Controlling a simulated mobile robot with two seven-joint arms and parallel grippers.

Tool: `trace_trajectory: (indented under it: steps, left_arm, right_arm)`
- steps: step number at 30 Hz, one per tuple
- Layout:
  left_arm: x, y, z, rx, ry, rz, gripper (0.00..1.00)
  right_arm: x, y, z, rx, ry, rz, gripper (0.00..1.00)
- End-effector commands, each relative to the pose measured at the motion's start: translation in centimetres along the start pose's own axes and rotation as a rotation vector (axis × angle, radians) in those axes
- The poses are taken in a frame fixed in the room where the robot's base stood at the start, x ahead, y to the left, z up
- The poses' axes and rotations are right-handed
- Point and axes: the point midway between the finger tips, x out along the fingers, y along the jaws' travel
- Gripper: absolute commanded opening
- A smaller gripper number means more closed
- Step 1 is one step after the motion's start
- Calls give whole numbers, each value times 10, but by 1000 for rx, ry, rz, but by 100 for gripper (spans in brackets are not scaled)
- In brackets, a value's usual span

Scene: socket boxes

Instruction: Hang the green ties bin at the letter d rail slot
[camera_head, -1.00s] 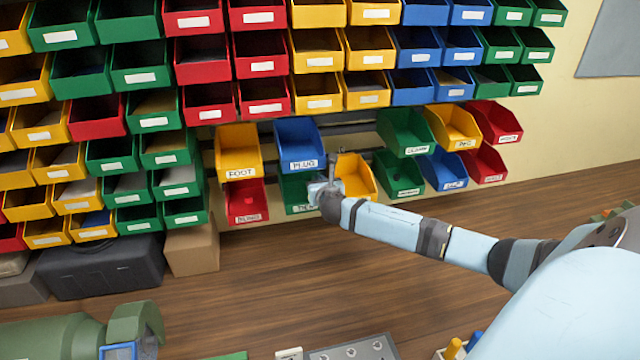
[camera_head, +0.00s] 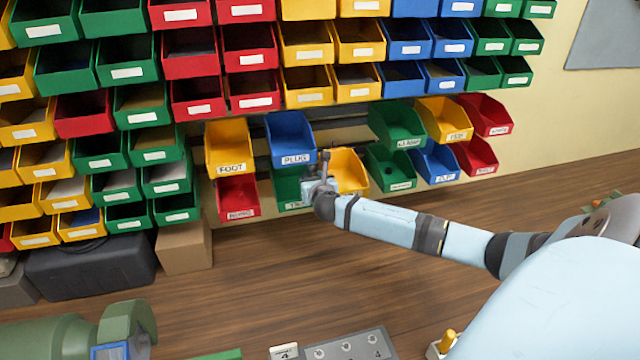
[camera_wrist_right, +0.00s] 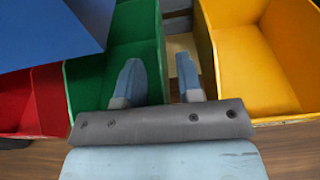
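The green bin (camera_head: 287,187) hangs in the lower row, under the blue PLUG bin (camera_head: 291,138). Its label is mostly hidden by my right gripper; only a first letter like T shows. In the right wrist view the green bin (camera_wrist_right: 112,62) fills the left middle. My right gripper (camera_head: 322,165) is at the bin's right front. In the wrist view its fingers (camera_wrist_right: 158,83) are apart, one over the bin's inside and one past its right wall; contact cannot be told. A bare rail stretch (camera_head: 345,134) shows right of the PLUG bin. No letter d is readable. My left gripper is out of view.
A yellow bin (camera_head: 346,170) hangs close to the right of my gripper, and a red bin (camera_head: 237,196) to the left of the green one. The blue bin (camera_wrist_right: 50,30) overhangs at upper left in the wrist view. Further green, yellow, blue and red bins hang at right.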

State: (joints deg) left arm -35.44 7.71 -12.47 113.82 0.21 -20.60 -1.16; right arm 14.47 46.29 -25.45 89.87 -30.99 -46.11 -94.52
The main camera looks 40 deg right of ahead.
Motion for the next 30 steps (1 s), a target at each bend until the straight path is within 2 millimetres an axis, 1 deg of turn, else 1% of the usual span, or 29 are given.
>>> trace_trajectory:
  steps: [3,9,12,15,18,21,30]
  left_arm:
    - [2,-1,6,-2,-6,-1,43]
    - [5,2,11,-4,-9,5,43]
    - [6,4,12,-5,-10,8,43]
    - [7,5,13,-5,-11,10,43]
    - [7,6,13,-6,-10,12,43]
    - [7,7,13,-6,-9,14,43]
    - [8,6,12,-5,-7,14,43]
  right_arm:
    - [-27,0,-3,-3,1,3,34]
    - [-75,0,-2,-2,2,3,34]
    - [-95,0,-2,-1,1,3,34]
    - [-110,0,-2,-1,1,3,34]
    - [-120,0,-1,0,0,1,34]
    - [-125,0,0,0,0,2,34]
    - [-126,0,0,0,0,1,34]
